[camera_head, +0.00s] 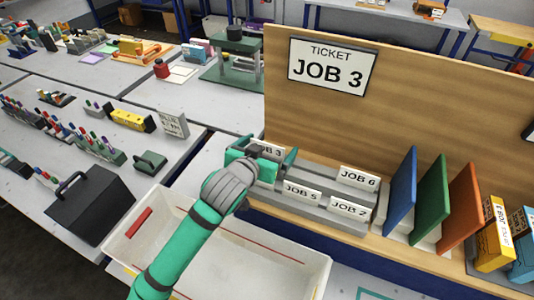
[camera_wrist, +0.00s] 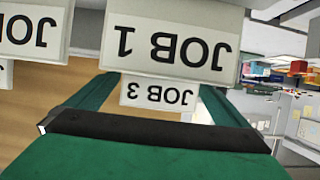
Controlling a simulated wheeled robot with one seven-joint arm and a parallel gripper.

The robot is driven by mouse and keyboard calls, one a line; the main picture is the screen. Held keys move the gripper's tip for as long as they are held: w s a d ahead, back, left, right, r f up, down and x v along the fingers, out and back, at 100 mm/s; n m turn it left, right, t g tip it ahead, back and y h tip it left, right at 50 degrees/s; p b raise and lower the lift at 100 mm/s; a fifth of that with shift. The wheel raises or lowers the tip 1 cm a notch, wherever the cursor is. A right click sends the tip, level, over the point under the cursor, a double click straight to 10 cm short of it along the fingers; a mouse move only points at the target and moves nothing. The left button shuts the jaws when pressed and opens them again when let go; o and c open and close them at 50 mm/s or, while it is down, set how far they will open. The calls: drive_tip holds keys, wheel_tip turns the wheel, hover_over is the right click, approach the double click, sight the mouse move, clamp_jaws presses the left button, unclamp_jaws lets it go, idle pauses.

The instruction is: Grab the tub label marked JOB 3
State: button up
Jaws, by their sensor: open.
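The JOB 3 label (camera_head: 272,151) is a white card in the back row of a grey stepped rack (camera_head: 325,208), partly hidden by my gripper in the head view. In the wrist view the JOB 3 label (camera_wrist: 158,94) appears upside down, small and farther off, between my fingers. A nearer JOB 1 label (camera_wrist: 170,45) looms large above it in that view. My gripper (camera_head: 264,153) is open at the rack's left end, its green fingers (camera_wrist: 158,85) spread to either side of the JOB 3 label. I cannot tell whether they touch it.
JOB 5 (camera_head: 302,191), JOB 6 (camera_head: 358,178) and JOB 2 (camera_head: 349,208) labels stand to the right on the rack. A wooden backboard (camera_head: 420,110) with a JOB 3 ticket (camera_head: 332,66) rises behind. Coloured boards stand right; a white tub (camera_head: 310,270) lies in front.

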drive_tip(key=shift+x, duration=1.1)
drive_tip(key=c, duration=1.1)
drive_tip(key=shift+r, duration=0.15)
